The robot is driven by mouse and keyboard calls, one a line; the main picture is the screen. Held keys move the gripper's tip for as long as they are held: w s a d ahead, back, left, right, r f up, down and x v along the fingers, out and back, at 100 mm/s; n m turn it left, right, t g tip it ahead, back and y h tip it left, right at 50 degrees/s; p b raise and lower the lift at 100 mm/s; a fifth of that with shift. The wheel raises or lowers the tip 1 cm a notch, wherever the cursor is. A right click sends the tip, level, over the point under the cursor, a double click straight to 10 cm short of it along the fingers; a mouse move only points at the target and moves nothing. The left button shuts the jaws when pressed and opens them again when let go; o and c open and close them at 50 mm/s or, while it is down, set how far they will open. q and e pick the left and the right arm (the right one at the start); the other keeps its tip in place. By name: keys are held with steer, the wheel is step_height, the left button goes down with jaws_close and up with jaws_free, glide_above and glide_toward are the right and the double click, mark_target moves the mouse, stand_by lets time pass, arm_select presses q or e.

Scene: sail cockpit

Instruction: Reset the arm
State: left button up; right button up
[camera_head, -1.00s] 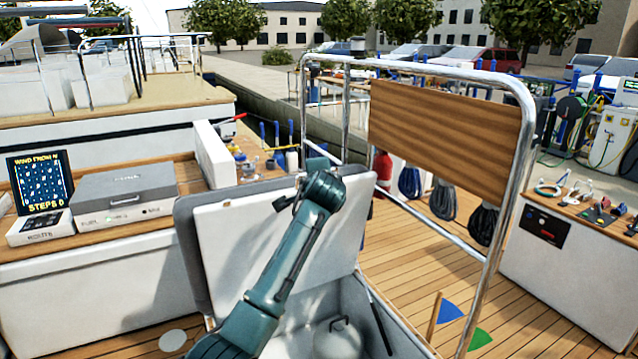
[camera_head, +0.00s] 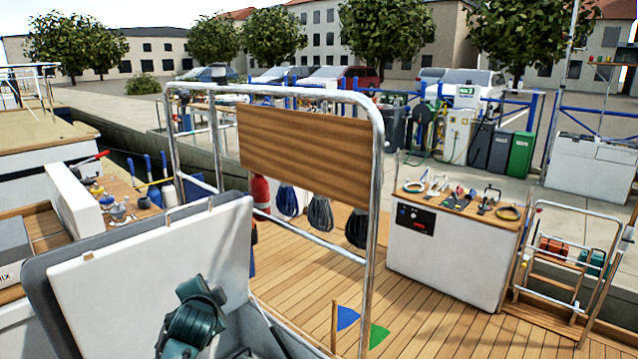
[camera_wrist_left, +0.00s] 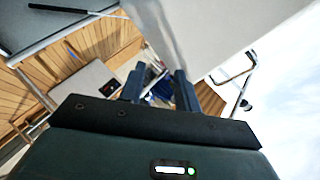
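A dark teal part of my arm (camera_head: 192,315) shows at the bottom left of the head view, in front of the raised locker lid. No gripper fingers can be made out there. In the left wrist view my left gripper (camera_wrist_left: 158,82) has its two dark blue fingers apart. I see nothing held between them; planks and blurred items show through the gap. My right gripper is in neither current view.
The raised white locker lid (camera_head: 150,265) stands close to the arm. A steel rail frame (camera_head: 372,200) with a wooden board (camera_head: 296,160) rises behind it. A white counter with tools (camera_head: 450,260) stands at right. Open deck (camera_head: 440,325) lies before it.

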arm_select(q)
steer(key=s+d+f+n+g+h, duration=0.1)
steer(key=s+d+f+n+h, duration=0.15)
steer(key=s+f, duration=0.6)
steer(key=s+d+f+n+h, duration=0.1)
steer(key=s+d+f+h, duration=0.15)
steer(key=s+f, duration=0.65)
steer(key=s+d+f+n, duration=0.1)
steer(key=s+d+n, duration=0.1)
steer(key=s, duration=0.6)
steer(key=s+d+f+n+g+h, duration=0.1)
steer(key=s+d+n, duration=0.1)
steer(key=s, duration=0.7)
steer(key=shift+d+f, duration=0.15)
steer(key=shift+d, duration=0.25)
steer(key=shift+a, duration=0.1)
